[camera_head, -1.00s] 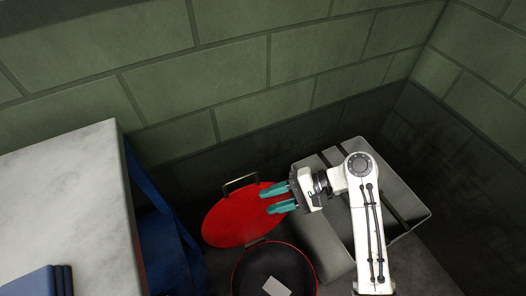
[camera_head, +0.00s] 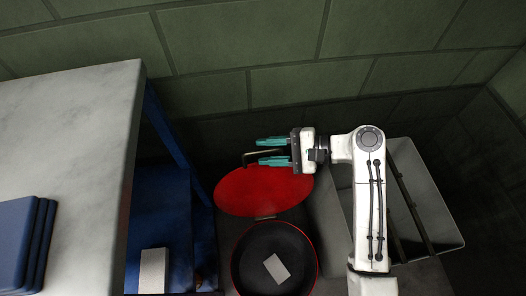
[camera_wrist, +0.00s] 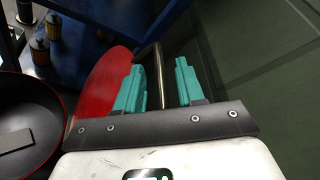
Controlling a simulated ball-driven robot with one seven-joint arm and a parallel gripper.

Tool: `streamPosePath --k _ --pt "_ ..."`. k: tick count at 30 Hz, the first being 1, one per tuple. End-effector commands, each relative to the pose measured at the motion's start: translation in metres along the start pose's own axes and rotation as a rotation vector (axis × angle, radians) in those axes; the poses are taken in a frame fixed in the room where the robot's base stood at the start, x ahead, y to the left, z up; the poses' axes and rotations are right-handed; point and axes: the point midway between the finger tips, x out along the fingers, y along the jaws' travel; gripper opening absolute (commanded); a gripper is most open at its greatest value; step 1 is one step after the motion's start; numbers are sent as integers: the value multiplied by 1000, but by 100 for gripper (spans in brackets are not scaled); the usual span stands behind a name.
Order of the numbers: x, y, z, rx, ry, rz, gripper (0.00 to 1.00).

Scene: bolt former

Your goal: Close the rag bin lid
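The rag bin (camera_head: 245,250) is a round black-lined bin with a red rim. It is open and a pale rectangular block (camera_head: 277,268) lies inside. Its red round lid (camera_head: 250,195) stands swung back behind the opening. A metal bar handle (camera_head: 248,156) sits at the lid's far edge. My gripper (camera_head: 260,151) is at the handle, its teal fingers apart. In the wrist view the handle (camera_wrist: 155,70) runs between the spread fingers (camera_wrist: 157,85), beside the lid (camera_wrist: 105,80). I cannot tell whether either finger touches it. The bin (camera_wrist: 50,110) shows at left.
A pale-topped workbench (camera_head: 80,130) with a blue frame stands left of the bin, with blue trays (camera_head: 25,240) on top. Its lower blue shelf holds a pale block (camera_head: 153,270). A grey box (camera_head: 430,210) stands at the right, under my arm. A green block wall (camera_head: 280,40) is close behind.

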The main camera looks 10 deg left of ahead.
Motion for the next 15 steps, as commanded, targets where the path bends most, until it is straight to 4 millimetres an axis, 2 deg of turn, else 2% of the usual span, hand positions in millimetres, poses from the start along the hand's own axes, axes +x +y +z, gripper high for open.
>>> streamPosePath --k 1,6,15 --pt "7 1 0 -1 -2 2 38" --pt "16 0 0 0 -1 0 38" --pt "17 0 0 0 0 0 37"
